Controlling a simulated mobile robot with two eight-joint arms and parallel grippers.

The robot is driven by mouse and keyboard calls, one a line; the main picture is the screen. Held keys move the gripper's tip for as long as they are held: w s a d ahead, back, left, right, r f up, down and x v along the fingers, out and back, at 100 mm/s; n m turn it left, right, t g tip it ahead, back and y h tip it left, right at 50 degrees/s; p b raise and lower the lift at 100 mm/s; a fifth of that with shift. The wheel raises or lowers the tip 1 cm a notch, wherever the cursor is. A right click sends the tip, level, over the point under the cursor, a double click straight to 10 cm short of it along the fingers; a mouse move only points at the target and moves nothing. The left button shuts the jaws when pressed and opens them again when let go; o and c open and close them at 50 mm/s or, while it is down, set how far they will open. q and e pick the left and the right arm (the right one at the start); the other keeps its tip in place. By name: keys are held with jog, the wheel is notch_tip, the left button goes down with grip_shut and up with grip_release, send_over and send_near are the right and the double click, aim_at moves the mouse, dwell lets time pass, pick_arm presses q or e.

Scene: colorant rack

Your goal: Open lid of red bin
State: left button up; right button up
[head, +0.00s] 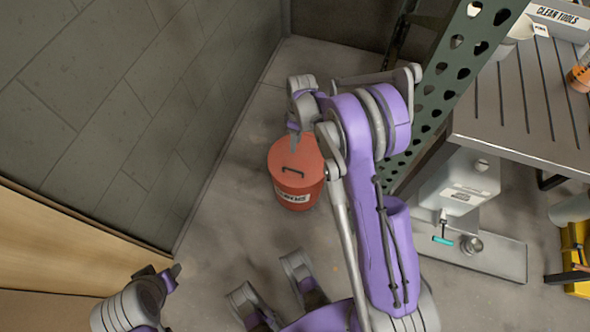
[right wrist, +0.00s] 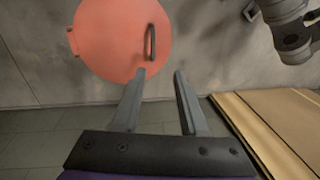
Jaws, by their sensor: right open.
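The red bin (head: 297,190) stands on the floor by the tiled wall, with a label on its front. Its red lid (head: 280,158) lies flat on top and is closed. A dark handle (head: 293,172) crosses the lid; it also shows in the right wrist view (right wrist: 150,42). My right gripper (head: 294,140) is above the far part of the lid. In the right wrist view its open, empty fingers (right wrist: 160,80) point toward the lid (right wrist: 108,38) near the handle, with no clear contact. My left gripper (head: 166,276) is at the lower left, away from the bin; its jaw opening is unclear.
The tiled wall (head: 110,110) is close on the bin's left. A perforated green rack post (head: 440,85) and a metal table (head: 520,105) stand to the right. A wooden panel (head: 60,245) is at the lower left.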

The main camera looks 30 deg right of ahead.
notch_tip(320, 180, down, 7)
jog(key=d+b, duration=0.1)
jog(key=d, duration=0.1)
jog(key=b, duration=0.2)
send_over(297, 174)
jog(key=shift+n+g, duration=0.3)
jog(key=shift+n, duration=0.1)
notch_tip(297, 174, down, 10)
jog(key=shift+w+r, duration=0.1)
pick_arm(q)
notch_tip(297, 174, down, 5)
jog(key=shift+w+r, duration=0.1)
pick_arm(e)
grip_shut()
dwell(0.4)
